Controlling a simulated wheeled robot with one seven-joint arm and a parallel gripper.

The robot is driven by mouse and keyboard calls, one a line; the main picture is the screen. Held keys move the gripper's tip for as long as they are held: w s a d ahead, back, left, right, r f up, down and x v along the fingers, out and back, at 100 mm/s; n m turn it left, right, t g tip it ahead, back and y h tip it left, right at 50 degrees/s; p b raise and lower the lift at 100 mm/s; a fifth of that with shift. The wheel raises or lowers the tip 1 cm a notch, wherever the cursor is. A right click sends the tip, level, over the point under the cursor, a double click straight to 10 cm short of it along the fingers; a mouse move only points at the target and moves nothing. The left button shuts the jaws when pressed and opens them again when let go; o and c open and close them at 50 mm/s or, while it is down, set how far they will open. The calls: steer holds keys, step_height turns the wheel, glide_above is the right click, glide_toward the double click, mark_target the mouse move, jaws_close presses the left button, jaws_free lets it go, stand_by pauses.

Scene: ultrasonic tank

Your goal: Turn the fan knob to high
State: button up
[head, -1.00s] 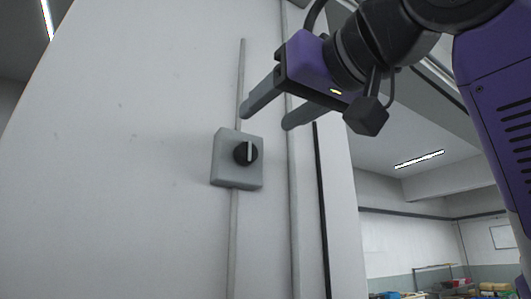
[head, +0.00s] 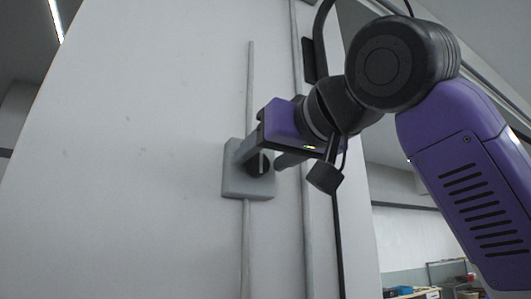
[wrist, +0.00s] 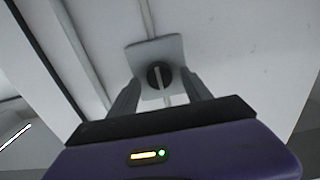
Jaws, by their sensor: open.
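The fan knob (head: 262,168) is a round black dial with a pale pointer line, on a grey square box fixed to the white wall. In the head view the pointer looks close to upright. My gripper (head: 258,162) is at the box, its grey fingers apart on the left and right of the knob, partly covering it. In the wrist view the knob (wrist: 159,75) shows between the two open fingertips (wrist: 160,88). I cannot tell whether either finger touches it. No speed markings are readable.
A thin grey conduit (head: 247,240) runs up the wall above and below the box. A second vertical pipe (head: 308,235) and a dark strip stand to its right. The wall left of the box is clear. A room with shelves lies at the far right.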

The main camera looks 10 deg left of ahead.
jaws_close()
stand_by(0.3)
steer(key=m+b, duration=0.2)
steer(key=m, duration=0.2)
steer(key=shift+f+m, duration=0.1)
steer(key=shift+m, duration=0.3)
steer(key=m+b, duration=0.1)
steer(key=m, duration=0.3)
steer(key=shift+m, duration=0.3)
steer(key=m, duration=0.4)
steer(key=shift+w+d+b, duration=0.1)
steer(key=shift+d+b, duration=0.05)
steer(key=shift+b, duration=0.15)
steer(key=shift+f+m, duration=0.15)
steer(key=shift+m, duration=2.05)
steer(key=shift+d, duration=0.1)
